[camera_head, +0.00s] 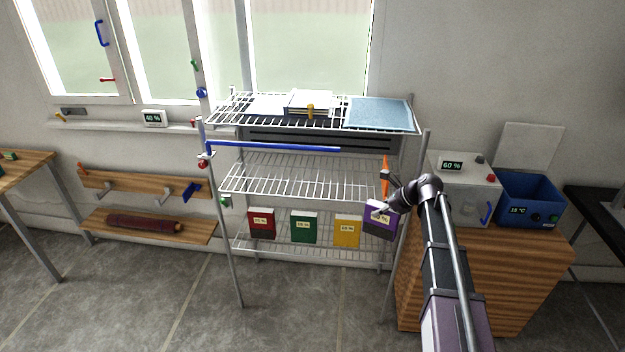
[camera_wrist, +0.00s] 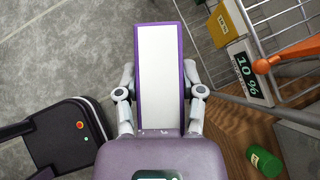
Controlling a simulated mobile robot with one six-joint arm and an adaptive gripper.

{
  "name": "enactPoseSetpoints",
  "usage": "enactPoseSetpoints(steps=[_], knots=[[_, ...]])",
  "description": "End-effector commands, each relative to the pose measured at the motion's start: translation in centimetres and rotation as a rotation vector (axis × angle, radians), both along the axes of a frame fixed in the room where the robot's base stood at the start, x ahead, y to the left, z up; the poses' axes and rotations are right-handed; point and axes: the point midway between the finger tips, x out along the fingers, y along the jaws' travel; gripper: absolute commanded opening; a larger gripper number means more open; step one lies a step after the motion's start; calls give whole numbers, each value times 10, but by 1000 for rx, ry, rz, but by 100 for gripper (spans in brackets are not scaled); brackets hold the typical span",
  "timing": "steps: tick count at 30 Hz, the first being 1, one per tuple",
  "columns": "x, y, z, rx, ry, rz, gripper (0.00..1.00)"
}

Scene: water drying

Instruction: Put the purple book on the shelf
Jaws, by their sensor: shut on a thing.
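The purple book (camera_head: 381,219) with a pale label is held by my gripper (camera_head: 388,208). In the head view it is slightly tilted and overlaps the right end of the rack's lower tier. In the wrist view the purple book (camera_wrist: 160,70) shows its white page edge between the two fingers (camera_wrist: 160,95), which press on its sides; floor shows around it, so it appears in front of the rack. The shelf is a wire rack (camera_head: 290,180) with three tiers. Red (camera_head: 261,223), green (camera_head: 304,227) and yellow (camera_head: 348,231) books stand upright in a row on its lower tier.
An orange handle (camera_head: 386,172) with a display (camera_wrist: 247,72) is at the rack's right side. A wooden cabinet (camera_head: 490,270) bearing a white box (camera_head: 462,185) and blue bath (camera_head: 530,200) stands to the right. A blue bar (camera_head: 270,147) crosses the rack's front. Floor before the rack is clear.

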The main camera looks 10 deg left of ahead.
Motion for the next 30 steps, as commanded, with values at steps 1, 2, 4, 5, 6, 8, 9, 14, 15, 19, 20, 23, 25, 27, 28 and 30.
enactPoseSetpoints(steps=[1,2,4,5,6,8,9,14,15,19,20,23,25,27,28,30], knots=[[-3,-21,-2,0,-1,-49,0],[-3,-32,-2,1,0,-77,0],[-4,-57,-4,1,-2,-141,0],[-5,-68,-4,2,-1,-168,0],[-6,-81,-5,2,-3,-201,0],[-7,-99,-5,3,-3,-248,0],[-8,-110,-6,3,-4,-276,0],[-12,-141,-7,6,-7,-356,0],[-13,-145,-7,6,-7,-368,0],[-13,-154,-7,8,-8,-391,0],[-13,-155,-7,8,-7,-393,0],[-13,-155,-7,8,-8,-394,0],[-13,-155,-7,8,-7,-393,0],[-13,-155,-7,8,-7,-393,0],[-13,-155,-7,8,-7,-393,0],[-13,-155,-7,8,-7,-393,0]])
